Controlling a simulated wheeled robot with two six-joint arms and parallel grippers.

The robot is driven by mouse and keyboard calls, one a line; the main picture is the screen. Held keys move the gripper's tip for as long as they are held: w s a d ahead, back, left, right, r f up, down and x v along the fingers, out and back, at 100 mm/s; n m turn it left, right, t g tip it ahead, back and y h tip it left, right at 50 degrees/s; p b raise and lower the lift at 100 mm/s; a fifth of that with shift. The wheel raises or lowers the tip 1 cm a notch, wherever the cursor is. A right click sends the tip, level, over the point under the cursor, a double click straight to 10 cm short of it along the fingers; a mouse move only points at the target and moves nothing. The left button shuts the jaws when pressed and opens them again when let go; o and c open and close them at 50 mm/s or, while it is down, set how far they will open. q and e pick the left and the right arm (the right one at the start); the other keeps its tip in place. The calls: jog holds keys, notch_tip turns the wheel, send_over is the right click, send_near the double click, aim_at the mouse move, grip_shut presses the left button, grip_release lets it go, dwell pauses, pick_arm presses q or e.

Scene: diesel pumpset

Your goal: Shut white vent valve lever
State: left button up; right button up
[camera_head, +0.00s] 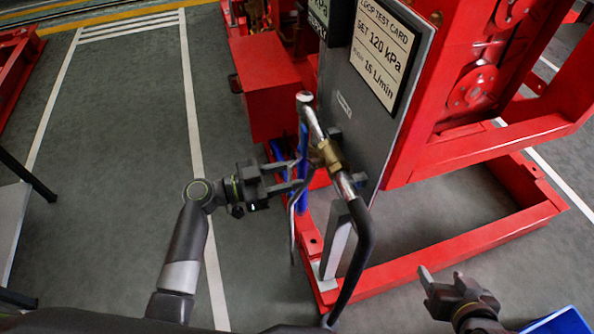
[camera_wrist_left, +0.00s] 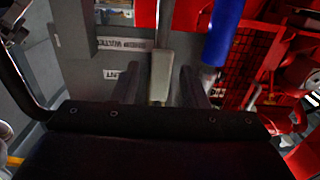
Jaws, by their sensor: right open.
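In the left wrist view, the pale white lever (camera_wrist_left: 161,76) hangs from a thin metal stem, beside a partly hidden label ending in "ENT" (camera_wrist_left: 112,73). My left gripper (camera_wrist_left: 163,88) is open, with one finger on each side of the lever; contact is not clear. In the head view my left gripper (camera_head: 296,178) reaches in from the left beside the pipework and brass fitting (camera_head: 331,155). I cannot make out the white lever there. My right gripper (camera_head: 443,287) is open and empty at the lower right, away from the panel.
A blue handle (camera_wrist_left: 222,32) hangs close to the right of the white lever. A bent pipe with a black hose (camera_head: 357,250) curves down in front of the grey panel (camera_head: 346,98). A red frame (camera_head: 440,252) lies low on the right.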

pick_arm(q)
jog(key=shift+x, duration=1.2)
grip_shut()
